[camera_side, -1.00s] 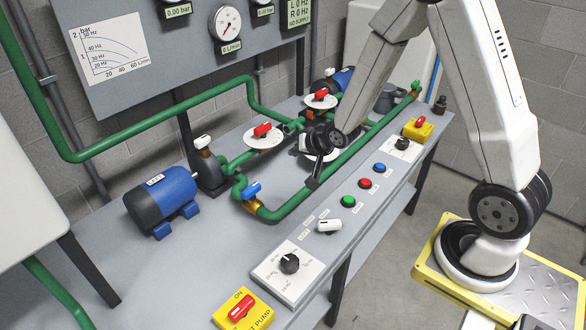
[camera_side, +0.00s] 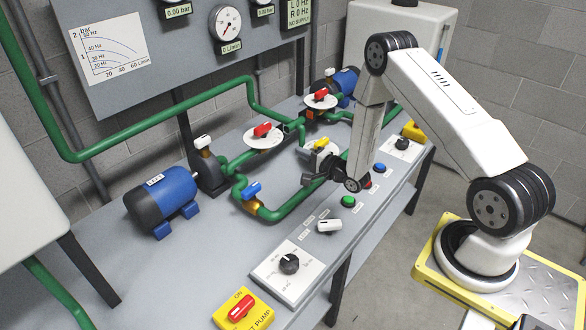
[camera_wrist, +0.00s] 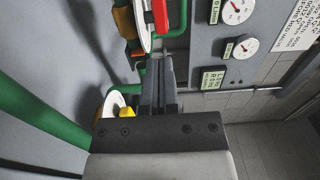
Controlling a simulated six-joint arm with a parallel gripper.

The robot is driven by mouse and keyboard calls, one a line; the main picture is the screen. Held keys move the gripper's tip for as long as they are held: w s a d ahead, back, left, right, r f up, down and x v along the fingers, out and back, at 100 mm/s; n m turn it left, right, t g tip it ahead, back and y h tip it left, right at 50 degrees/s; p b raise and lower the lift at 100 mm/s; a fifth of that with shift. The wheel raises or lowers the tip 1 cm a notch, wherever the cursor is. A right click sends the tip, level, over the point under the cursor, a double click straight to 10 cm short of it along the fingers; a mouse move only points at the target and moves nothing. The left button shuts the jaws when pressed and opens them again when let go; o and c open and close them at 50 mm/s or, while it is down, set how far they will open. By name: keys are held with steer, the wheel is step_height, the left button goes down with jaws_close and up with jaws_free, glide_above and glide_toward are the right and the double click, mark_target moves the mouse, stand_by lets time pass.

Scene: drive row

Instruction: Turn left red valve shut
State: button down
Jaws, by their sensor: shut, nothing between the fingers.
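The left red valve (camera_side: 262,130) has a red handle on a round white plate, on the green pipe left of centre in the side view. A second red valve (camera_side: 320,94) sits farther back. My gripper (camera_side: 306,180) is shut and empty over the front of the bench, to the right of and nearer than the left red valve, apart from it. In the wrist view my closed fingers (camera_wrist: 157,62) lie just below a red handle (camera_wrist: 160,15) on a white plate. I cannot tell which red valve that is.
A white plate with a yellow-orange handle (camera_side: 322,142) is just behind my gripper. A blue-handled valve (camera_side: 251,190) is to its left. A blue motor (camera_side: 162,201) stands at left.

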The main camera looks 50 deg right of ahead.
mark_target(261, 132)
steer(key=shift+w, duration=0.1)
steer(key=shift+w, duration=6.9)
